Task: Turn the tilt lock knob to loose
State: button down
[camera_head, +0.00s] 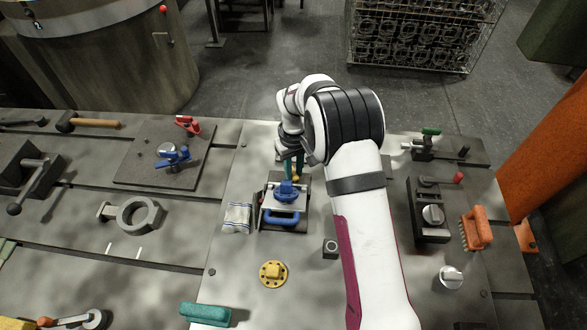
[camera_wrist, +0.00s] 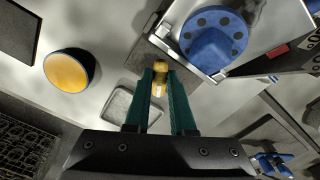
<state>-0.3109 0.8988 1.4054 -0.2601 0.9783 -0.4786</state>
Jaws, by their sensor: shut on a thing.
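A small yellow knob (camera_wrist: 158,84), which looks like the tilt lock knob, sits at the edge of a tilting plate fixture. My gripper (camera_wrist: 160,72) has its two teal fingers on either side of the knob, shut on it. The knob's marking and its turned position cannot be read. In the head view my gripper (camera_head: 297,165) reaches down at the back of the fixture, which has a blue front handle (camera_head: 280,219) and a blue knob (camera_head: 287,190) on top. The blue knob with its holed disc (camera_wrist: 214,42) is close to the right of the fingers in the wrist view.
A striped cloth (camera_head: 237,217) lies left of the fixture. A yellow flanged part (camera_head: 272,273) and a small dark block (camera_head: 330,249) are in front.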

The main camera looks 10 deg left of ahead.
jog(key=n, duration=0.5)
jog(key=shift+w+n, duration=0.1)
jog(key=shift+n, duration=0.2)
jog(key=n, duration=0.5)
jog(key=shift+w, duration=0.15)
jog(key=shift+n, duration=0.3)
jog(key=c, duration=0.8)
grip_release()
jog(key=shift+d, duration=0.1)
jog(key=shift+o, duration=0.2)
